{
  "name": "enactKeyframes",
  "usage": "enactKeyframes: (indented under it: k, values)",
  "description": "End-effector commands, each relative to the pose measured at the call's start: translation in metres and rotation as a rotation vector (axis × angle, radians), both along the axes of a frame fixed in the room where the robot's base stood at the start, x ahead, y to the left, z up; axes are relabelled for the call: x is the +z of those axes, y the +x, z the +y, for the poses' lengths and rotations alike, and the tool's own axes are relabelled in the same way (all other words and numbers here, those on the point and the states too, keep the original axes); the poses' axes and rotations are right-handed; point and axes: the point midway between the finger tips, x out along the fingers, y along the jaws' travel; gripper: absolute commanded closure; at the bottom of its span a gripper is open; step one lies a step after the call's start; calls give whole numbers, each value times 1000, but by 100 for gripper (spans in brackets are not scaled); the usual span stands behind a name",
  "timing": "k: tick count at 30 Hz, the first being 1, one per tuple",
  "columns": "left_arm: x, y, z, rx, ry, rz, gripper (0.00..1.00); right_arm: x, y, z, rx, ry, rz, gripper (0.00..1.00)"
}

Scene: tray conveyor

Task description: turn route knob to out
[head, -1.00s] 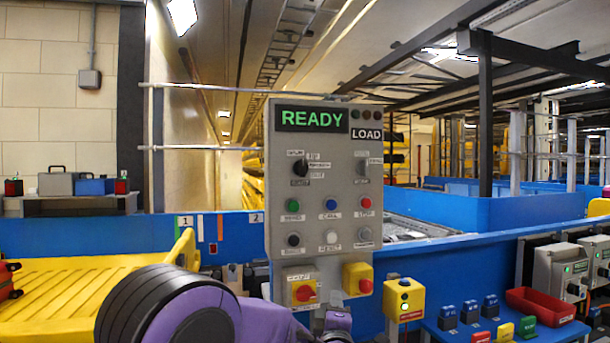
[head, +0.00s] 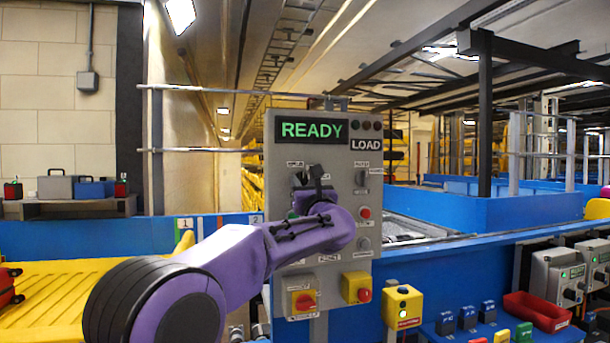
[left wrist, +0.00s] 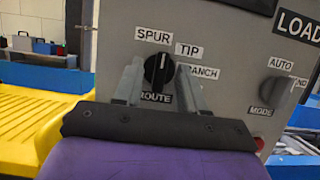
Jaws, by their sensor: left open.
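The route knob (left wrist: 158,70) is a black round knob on the grey control panel (head: 268,215), above a ROUTE label. Its white mark points up, between the SPUR and TIP labels; BRANCH is partly covered, and I cannot make out an OUT label. My left gripper (left wrist: 160,88) is open, one finger on each side of the knob's lower part. I cannot tell whether they touch it. In the head view my left gripper (head: 311,180) is in front of the panel and hides most of the knob. My right gripper is not in view.
The mode knob (left wrist: 276,91) is right of the route knob. A green READY display (head: 311,130) and a LOAD sign top the panel. Red-on-yellow switches (head: 303,299) are below. My left arm covers several buttons. A yellow tray (head: 60,300) is at left.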

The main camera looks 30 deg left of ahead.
Motion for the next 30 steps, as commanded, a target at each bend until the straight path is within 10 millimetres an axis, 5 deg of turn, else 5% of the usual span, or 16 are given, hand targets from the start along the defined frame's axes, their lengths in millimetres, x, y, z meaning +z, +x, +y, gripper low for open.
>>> enactKeyframes:
  k: [9, 13, 30]
  values:
    - [1, 3, 4, 0, 1, 1, 60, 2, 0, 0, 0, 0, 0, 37]
    - [1, 3, 4, 1, 1, 1, 100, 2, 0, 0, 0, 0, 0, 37]
    - [-1, 2, 5, 1, 84, 100, 100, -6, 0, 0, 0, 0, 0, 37]
